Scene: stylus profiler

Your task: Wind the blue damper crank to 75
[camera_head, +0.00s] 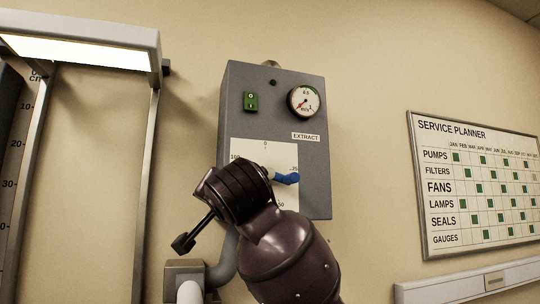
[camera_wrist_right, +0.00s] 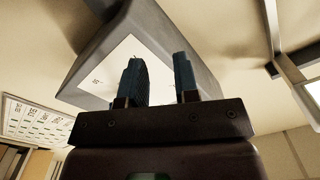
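The blue damper crank (camera_head: 287,178) is on the white dial plate (camera_head: 250,147) of a grey wall box (camera_head: 315,160). Its visible part points right, just below a mark that looks like 25. The 0 is at the top, 100 at the left, 50 at the lower right; the 75 mark is not visible. My left gripper is not in view.
The box has a green switch (camera_head: 250,101) and a round gauge (camera_head: 304,101), needle toward lower left. A lamp on metal posts (camera_head: 85,47) stands at the left. A service planner board (camera_head: 475,185) hangs at the right. The wall between box and board is clear.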

